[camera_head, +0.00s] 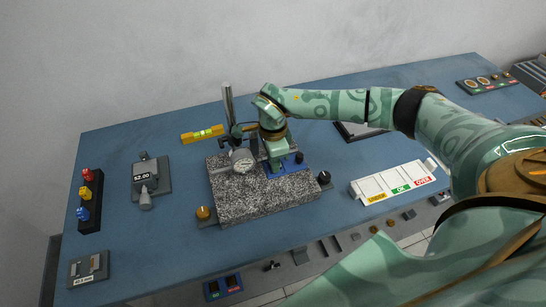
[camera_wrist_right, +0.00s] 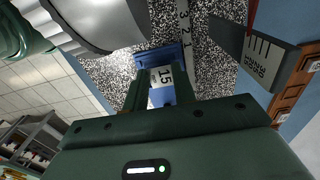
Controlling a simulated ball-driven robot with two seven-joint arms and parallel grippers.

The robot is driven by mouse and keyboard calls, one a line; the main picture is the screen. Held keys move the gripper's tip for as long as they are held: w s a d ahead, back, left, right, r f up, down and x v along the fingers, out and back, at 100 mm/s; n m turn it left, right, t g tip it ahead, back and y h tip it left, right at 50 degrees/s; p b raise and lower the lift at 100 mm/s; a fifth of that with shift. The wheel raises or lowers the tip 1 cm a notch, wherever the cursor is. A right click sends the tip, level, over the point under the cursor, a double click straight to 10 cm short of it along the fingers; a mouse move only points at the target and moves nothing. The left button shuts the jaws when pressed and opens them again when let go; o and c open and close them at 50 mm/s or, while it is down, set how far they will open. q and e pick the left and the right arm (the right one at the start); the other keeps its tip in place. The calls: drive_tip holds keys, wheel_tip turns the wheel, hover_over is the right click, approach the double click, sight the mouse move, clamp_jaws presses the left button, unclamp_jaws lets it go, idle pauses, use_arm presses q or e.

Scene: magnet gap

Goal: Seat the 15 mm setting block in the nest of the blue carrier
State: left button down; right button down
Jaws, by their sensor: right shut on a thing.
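The blue carrier (camera_head: 292,163) sits on the speckled granite plate, beside the dial gauge. It also shows in the right wrist view (camera_wrist_right: 173,52). My right gripper (camera_head: 276,165) reaches down over the carrier. In the right wrist view its fingers (camera_wrist_right: 160,88) are shut on the pale setting block (camera_wrist_right: 163,76) marked 15. The block lies against the blue of the carrier in that view; I cannot tell whether it is down in the nest or just above it. In the head view my gripper hides the block. My left gripper is not in view.
The dial gauge (camera_head: 242,160) on its post (camera_head: 228,103) stands close left of my gripper. The granite plate (camera_head: 260,203) has free room in front. A white tray (camera_head: 392,184) with coloured labels is at right. A grey instrument (camera_head: 150,177) stands at left.

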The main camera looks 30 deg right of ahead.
drive_tip(key=shift+f, duration=0.15)
idle(0.8)
drive_tip(key=c, duration=1.1)
unclamp_jaws()
drive_tip(key=c, duration=0.5)
drive_tip(key=shift+r+p, duration=2)
drive_tip(key=shift+r, duration=0.3)
